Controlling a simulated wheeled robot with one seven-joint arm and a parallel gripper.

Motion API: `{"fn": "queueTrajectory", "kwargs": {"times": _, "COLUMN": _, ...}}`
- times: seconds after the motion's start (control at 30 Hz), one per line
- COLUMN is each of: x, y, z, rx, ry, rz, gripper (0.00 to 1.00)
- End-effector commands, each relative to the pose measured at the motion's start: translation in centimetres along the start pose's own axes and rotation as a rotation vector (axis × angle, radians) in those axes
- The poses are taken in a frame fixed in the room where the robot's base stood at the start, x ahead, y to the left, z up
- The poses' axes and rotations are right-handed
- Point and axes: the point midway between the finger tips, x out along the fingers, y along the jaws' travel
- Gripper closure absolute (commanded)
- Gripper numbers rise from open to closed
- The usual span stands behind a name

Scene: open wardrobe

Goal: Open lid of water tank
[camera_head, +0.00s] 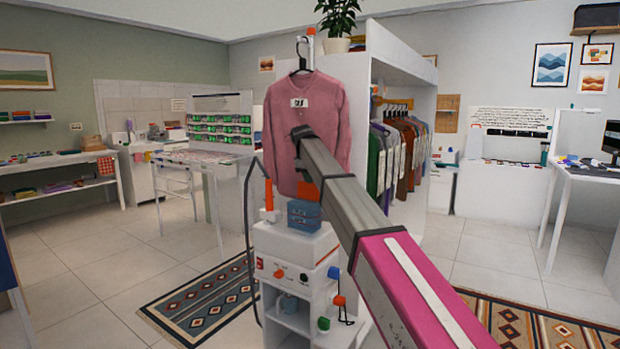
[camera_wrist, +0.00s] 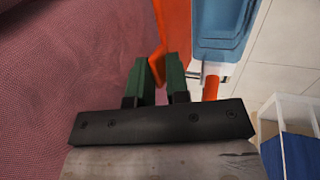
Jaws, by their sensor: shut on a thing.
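The water tank is a blue box (camera_head: 303,222) on top of the white steamer unit (camera_head: 290,250). It also shows at the upper right of the wrist view (camera_wrist: 222,30). An orange piece, seemingly its lid (camera_head: 308,191), stands up at the tank's back edge, against the pink shirt. In the wrist view this orange piece (camera_wrist: 177,28) runs beside the tank, and a narrow orange tab reaches between my green fingers. My gripper (camera_wrist: 160,68) is shut on that tab. In the head view my arm hides the gripper.
The pink shirt (camera_head: 315,115) hangs right behind the tank and fills the left of the wrist view. An orange post (camera_head: 269,194) and a hose stand left of the tank. A clothes rack (camera_head: 405,150) is behind my arm. Floor is clear at left.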

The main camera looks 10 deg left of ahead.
Motion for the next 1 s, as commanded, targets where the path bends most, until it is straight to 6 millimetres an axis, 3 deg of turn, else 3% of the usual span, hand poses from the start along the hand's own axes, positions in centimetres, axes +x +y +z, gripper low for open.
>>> {"fn": "queueTrajectory", "kwargs": {"times": 0.1, "x": 0.3, "y": 0.0, "z": 0.1, "rx": 0.001, "ry": -0.004, "rz": 0.001, "gripper": 1.00}}
{"fn": "queueTrajectory", "kwargs": {"times": 0.13, "x": 0.3, "y": 0.0, "z": 0.1, "rx": 0.001, "ry": -0.004, "rz": 0.001, "gripper": 0.74}}
{"fn": "queueTrajectory", "kwargs": {"times": 0.17, "x": 0.2, "y": 0.0, "z": 0.1, "rx": 0.001, "ry": -0.003, "rz": 0.000, "gripper": 0.67}}
{"fn": "queueTrajectory", "kwargs": {"times": 0.57, "x": -0.7, "y": 0.0, "z": 0.0, "rx": 0.000, "ry": -0.001, "rz": 0.000, "gripper": 0.67}}
{"fn": "queueTrajectory", "kwargs": {"times": 1.0, "x": -8.3, "y": 0.1, "z": 0.0, "rx": 0.001, "ry": 0.000, "rz": 0.001, "gripper": 0.67}}
